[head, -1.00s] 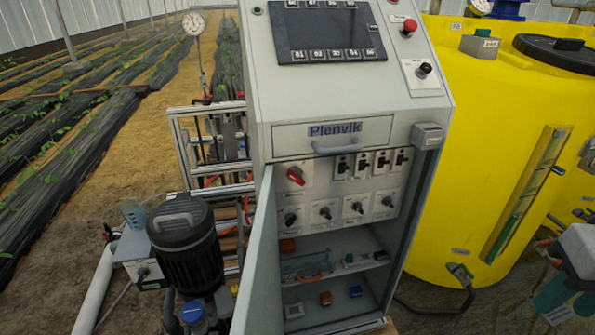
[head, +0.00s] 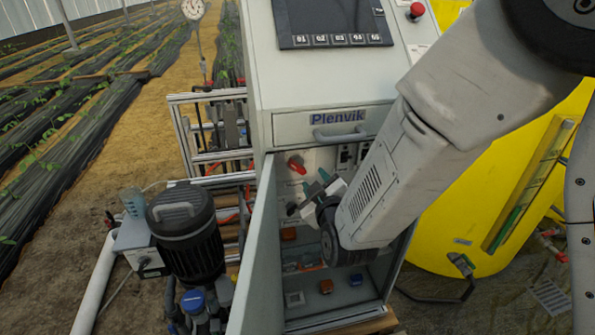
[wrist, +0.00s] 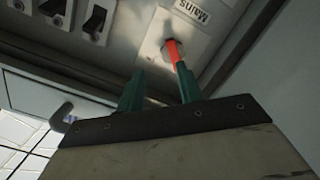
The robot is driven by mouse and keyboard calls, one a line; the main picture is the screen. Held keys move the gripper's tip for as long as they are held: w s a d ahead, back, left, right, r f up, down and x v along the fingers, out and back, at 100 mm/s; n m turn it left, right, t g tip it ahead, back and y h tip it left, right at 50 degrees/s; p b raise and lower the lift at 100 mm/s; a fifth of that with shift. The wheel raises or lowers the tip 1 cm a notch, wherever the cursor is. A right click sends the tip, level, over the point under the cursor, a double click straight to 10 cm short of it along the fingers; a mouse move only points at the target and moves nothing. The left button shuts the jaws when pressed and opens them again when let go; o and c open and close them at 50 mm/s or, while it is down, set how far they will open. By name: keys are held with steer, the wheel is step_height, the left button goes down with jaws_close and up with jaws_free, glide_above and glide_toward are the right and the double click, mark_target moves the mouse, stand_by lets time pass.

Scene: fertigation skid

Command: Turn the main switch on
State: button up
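The main switch is a red rotary handle (head: 297,166) on a pale plate at the upper left inside the open cabinet. In the wrist view the red handle (wrist: 174,55) stands edge-on beside an upside-down "Mains" label (wrist: 194,11). My gripper (head: 317,181) is just below and right of the switch in the head view. In the wrist view my gripper (wrist: 156,78) has its two green fingers apart with nothing between them. The right fingertip overlaps the handle's near end; I cannot tell whether they touch.
The open cabinet door (head: 256,250) stands left of my gripper. A closed drawer (head: 330,128) with a handle is above. Black switches (wrist: 95,18) sit beside the main switch. Small parts lie on the lower shelves. A black motor (head: 186,235) stands left and a yellow tank (head: 470,215) right.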

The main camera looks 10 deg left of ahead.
mark_target(296, 168)
steer(key=shift+n+t+y, duration=0.4)
steer(key=shift+n+t, duration=0.2)
steer(key=shift+t, duration=0.1)
steer(key=w+a, duration=0.2)
steer(key=a, duration=0.1)
steer(key=w+a+f, duration=0.1)
steer(key=w+a, duration=0.1)
steer(key=w, duration=0.1)
steer(key=shift+w+a+f, duration=0.2)
steer(key=shift+w+a, duration=0.05)
steer(key=shift+a, duration=0.15)
jaws_close()
